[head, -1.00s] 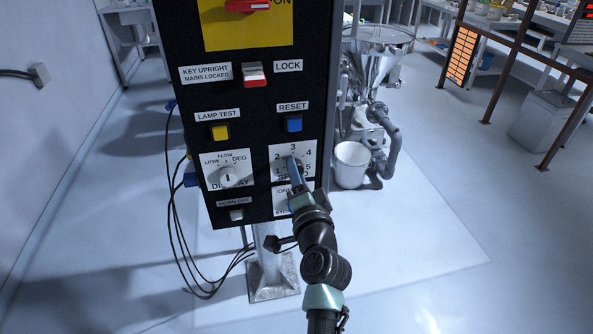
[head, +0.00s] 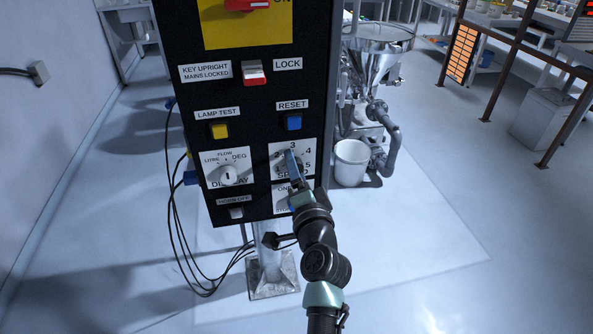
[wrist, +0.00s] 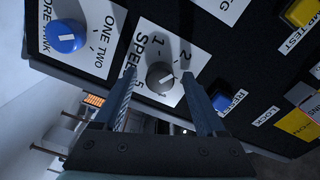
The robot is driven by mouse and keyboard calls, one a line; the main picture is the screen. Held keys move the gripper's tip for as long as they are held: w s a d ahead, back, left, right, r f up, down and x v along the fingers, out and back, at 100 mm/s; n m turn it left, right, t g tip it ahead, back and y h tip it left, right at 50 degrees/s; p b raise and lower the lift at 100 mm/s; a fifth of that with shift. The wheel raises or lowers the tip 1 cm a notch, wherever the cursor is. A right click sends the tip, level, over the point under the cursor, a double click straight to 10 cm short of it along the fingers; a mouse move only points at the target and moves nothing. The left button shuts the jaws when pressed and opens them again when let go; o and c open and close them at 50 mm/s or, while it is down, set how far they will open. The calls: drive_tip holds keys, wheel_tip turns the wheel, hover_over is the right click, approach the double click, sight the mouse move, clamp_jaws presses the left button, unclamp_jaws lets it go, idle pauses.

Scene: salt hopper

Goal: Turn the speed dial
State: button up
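The speed dial (wrist: 160,76) is a round grey knob with a white pointer mark, on a white plate with numbers around it. In the wrist view it lies between the two fingertips of my gripper (wrist: 159,73), with a gap on each side. The fingers are open and empty. I cannot tell how far the fingertips are from the panel. In the head view my gripper (head: 292,153) is in front of the speed plate (head: 276,151) and mostly hides the dial and some of its numbers.
The black panel also carries a display dial (head: 229,175) at left, a blue reset button (head: 293,122) above, a yellow lamp test button (head: 219,131) and a red lock switch (head: 254,73). A blue one-two knob (wrist: 66,36) sits close by. A white bucket (head: 351,162) stands behind, right.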

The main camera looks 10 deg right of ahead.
drive_tip(key=s, duration=1.3)
drive_tip(key=shift+r, duration=0.15)
drive_tip(key=shift+a, duration=0.1)
drive_tip(key=a+r+n+t+y+p, duration=0.15)
drive_tip(key=a+r+n, duration=0.25)
drive_tip(key=r, duration=1)
drive_tip(key=a+r+n+t, duration=0.3)
drive_tip(key=r+n, duration=0.1)
drive_tip(key=r, duration=0.9)
drive_tip(key=s+a+r+n+t, duration=0.1)
drive_tip(key=s+r+n, duration=0.1)
drive_tip(key=s+r, duration=0.2)
drive_tip(key=s+a+r+n+t+p, duration=0.1)
drive_tip(key=s+r, duration=0.3)
drive_tip(key=r, duration=0.6)
drive_tip(key=s+a+r+n+t+h, duration=0.1)
drive_tip(key=s+a+r+n+t, duration=0.1)
drive_tip(key=r, duration=0.5)
drive_tip(key=shift+s+r+n+t+p, duration=0.15)
drive_tip(key=shift+s+n+t+p, duration=0.35)
drive_tip(key=shift+s, duration=0.7)
